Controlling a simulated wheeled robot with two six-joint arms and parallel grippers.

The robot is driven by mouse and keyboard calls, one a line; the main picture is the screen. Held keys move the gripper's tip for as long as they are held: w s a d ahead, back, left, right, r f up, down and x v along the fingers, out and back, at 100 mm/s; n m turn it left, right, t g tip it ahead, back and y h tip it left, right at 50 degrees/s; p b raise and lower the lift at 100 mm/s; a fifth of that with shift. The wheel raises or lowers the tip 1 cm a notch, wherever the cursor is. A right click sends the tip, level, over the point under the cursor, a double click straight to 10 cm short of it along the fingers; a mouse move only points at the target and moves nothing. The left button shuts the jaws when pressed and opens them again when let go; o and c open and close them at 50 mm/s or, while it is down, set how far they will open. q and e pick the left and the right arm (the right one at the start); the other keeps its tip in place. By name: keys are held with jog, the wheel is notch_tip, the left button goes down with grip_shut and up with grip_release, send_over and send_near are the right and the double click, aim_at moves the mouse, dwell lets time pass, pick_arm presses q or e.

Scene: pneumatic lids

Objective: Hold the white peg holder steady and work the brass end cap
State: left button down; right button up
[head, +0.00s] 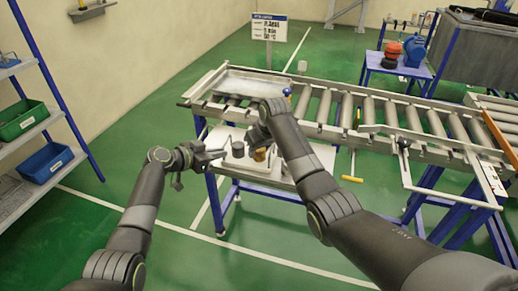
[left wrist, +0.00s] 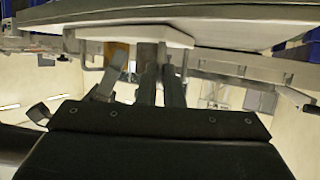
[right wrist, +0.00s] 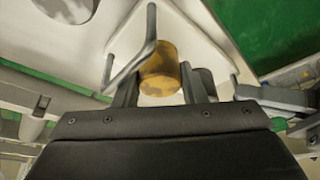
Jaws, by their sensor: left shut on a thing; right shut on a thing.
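The white peg holder (right wrist: 196,38) is a pale plate with grey upright pegs, seen close in the right wrist view; its edge also shows in the left wrist view (left wrist: 130,35). The brass end cap (right wrist: 160,70) is a worn yellow cylinder at the plate; part of it shows in the head view (head: 260,154). My right gripper (right wrist: 160,88) is shut on the cap, one finger at each side. My left gripper (left wrist: 160,60) is shut with its fingertips at the holder's edge; the exact grip spot is hard to make out. My right arm hides part of the holder in the head view.
A roller conveyor (head: 375,116) runs to the right behind the work spot, with a metal tray (head: 250,84) at its left end. A blue-legged shelf (head: 40,155) with bins stands at the left. Green floor lies open between.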

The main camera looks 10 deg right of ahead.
pick_arm(q)
jog(key=shift+w+a, duration=0.1)
jog(key=shift+a, duration=0.25)
pick_arm(e)
jog(key=shift+s+d+f, duration=0.15)
jog(key=shift+d+f, duration=0.25)
jog(key=shift+d, duration=0.1)
pick_arm(q)
jog(key=shift+r, duration=0.1)
pick_arm(e)
jog(key=o, duration=1.3)
jog(key=shift+c, duration=0.2)
pick_arm(q)
jog(key=shift+w+f, duration=0.15)
jog(key=shift+f, duration=0.05)
pick_arm(e)
jog(key=shift+v, duration=1.2)
pick_arm(q)
jog(key=shift+s+d+r, duration=0.1)
jog(key=shift+s, duration=0.1)
pick_arm(e)
jog(key=shift+v, duration=0.9)
jog(key=shift+s+a+r, duration=0.1)
jog(key=shift+s+r, duration=0.1)
jog(key=shift+r, duration=0.55)
jog(key=shift+s+a+r, duration=0.1)
jog(key=shift+s+r, duration=0.1)
jog(key=shift+r, duration=0.55)
pick_arm(q)
jog(key=shift+d, duration=0.1)
